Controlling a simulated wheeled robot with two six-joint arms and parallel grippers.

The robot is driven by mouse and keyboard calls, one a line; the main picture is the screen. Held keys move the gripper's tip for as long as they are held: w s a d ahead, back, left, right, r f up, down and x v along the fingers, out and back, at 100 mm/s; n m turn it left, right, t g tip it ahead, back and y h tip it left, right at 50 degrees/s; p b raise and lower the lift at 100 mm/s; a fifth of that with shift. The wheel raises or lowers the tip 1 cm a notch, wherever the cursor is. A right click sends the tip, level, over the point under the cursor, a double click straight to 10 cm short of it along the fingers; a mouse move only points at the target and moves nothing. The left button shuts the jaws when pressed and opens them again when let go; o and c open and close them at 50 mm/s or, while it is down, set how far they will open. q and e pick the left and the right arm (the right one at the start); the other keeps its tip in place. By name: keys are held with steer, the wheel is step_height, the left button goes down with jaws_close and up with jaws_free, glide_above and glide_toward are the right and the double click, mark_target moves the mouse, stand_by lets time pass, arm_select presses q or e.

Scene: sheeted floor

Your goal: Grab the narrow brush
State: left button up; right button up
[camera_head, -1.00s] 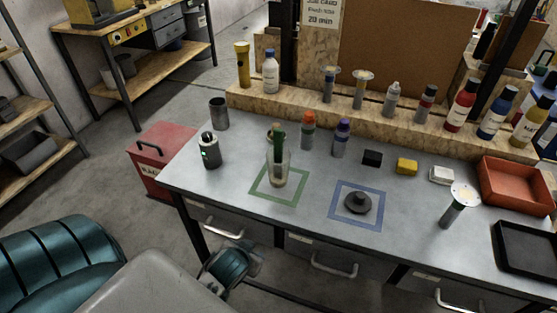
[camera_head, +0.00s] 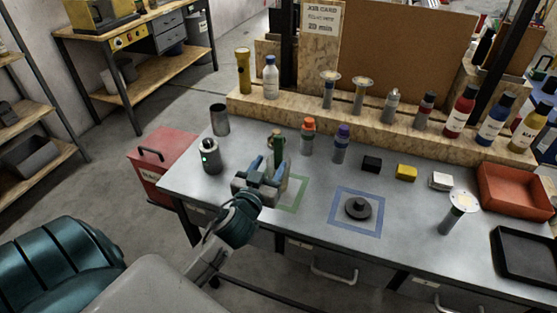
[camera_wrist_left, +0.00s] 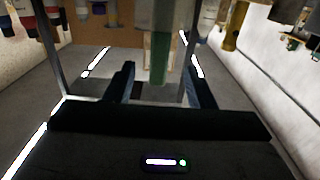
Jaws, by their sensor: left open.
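What looks like the narrow brush (camera_head: 277,146) shows as an upright green handle, standing in a clear glass at the green square. The gripper hides most of the glass and the lower part of the brush. My left gripper (camera_head: 268,167) is open, in front of the glass, with its fingers at about the height of the handle. In the left wrist view the green handle (camera_wrist_left: 160,62) appears between the two spread fingers (camera_wrist_left: 160,88), with a gap on each side. I cannot tell how far ahead of the fingertips it is. My right gripper is not in view.
A dark grey cylinder with a green light (camera_head: 209,156) and a metal cup (camera_head: 219,120) stand left of the gripper. An orange-capped bottle (camera_head: 308,137) and a purple-capped bottle (camera_head: 341,144) stand close behind right. A black round part (camera_head: 358,208) sits in the blue square.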

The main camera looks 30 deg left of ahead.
mark_target(278, 152)
arm_select(q)
steer(key=shift+x, duration=1)
steer(key=p+x, duration=0.3)
steer(key=x, duration=0.1)
steer(key=shift+w+a, duration=0.1)
steer(key=shift+w, duration=0.25)
steer(key=shift+w+f, duration=0.1)
steer(key=shift+w, duration=0.15)
steer(key=shift+s, duration=0.1)
steer(key=shift+c, duration=0.9)
jaws_close()
